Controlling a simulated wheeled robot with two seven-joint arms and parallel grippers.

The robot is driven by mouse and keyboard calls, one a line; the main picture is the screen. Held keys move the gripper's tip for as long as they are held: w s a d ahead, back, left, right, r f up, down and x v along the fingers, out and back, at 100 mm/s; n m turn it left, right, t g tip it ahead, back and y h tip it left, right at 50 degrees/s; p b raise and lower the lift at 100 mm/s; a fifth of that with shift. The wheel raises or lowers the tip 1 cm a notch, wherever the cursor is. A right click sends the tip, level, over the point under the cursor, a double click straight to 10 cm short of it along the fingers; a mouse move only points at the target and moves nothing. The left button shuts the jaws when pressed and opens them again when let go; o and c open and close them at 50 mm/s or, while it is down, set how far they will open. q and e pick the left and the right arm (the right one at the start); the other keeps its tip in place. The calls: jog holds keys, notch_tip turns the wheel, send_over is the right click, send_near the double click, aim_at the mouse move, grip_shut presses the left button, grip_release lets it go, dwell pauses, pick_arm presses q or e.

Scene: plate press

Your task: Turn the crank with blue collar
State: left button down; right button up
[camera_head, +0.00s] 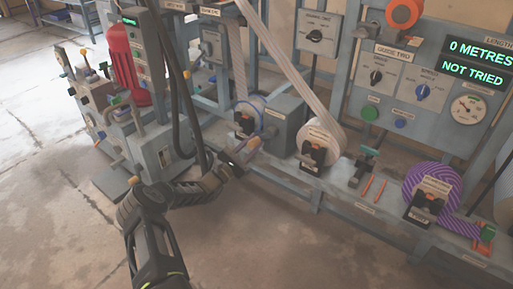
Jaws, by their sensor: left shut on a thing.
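The crank with the blue collar (263,108) is at the middle of the head view, on the front of a grey machine beside a grey box. Its tan handle (253,145) sticks out low toward me. My left gripper (240,158) reaches in from the lower left and is shut on the handle. The fingers hide part of the handle. My right gripper is out of view.
A white striped roll (322,133) stands right of the crank, with a purple striped roll (430,187) farther right. A panel (408,85) with knobs and a gauge (468,109) rises behind. A red cylinder (120,58) stands left. The floor (270,235) in front is clear.

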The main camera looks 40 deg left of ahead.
aim_at(253, 139)
pick_arm(q)
jog(key=m, duration=0.1)
jog(key=r+m+g+h, duration=0.1)
jog(key=m, duration=0.1)
jog(key=a+r+m+h, duration=0.1)
jog(key=m, duration=0.1)
jog(key=shift+a+g, duration=0.1)
jog(key=shift+g, duration=0.2)
notch_tip(253, 139, up, 5)
jog(key=m+g+p, duration=0.1)
jog(key=m+g, duration=0.1)
jog(key=m, duration=0.3)
jog(key=m+g+h+p, duration=0.1)
jog(key=m+p, duration=0.1)
jog(key=m, duration=0.3)
jog(key=shift+r+m+g, duration=0.15)
jog(key=shift+m+g, duration=0.15)
jog(key=shift+g, duration=0.1)
jog(key=shift+d+r+m+g+y, duration=0.2)
jog(key=shift+d+r+m, duration=0.05)
jog(key=shift+m, duration=0.35)
jog(key=shift+d+r+m+g+y, duration=0.2)
jog(key=shift+d+r+m, duration=0.05)
jog(key=shift+m, duration=0.35)
jog(key=shift+d+r+m+g+y+b, duration=0.25)
jog(key=shift+d+m+b, duration=0.2)
jog(key=shift+m, duration=0.25)
jog(key=shift+d+r+m+g+y+b, duration=0.15)
jog(key=shift+d+r+m+y+b, duration=0.2)
jog(key=shift+m, duration=0.35)
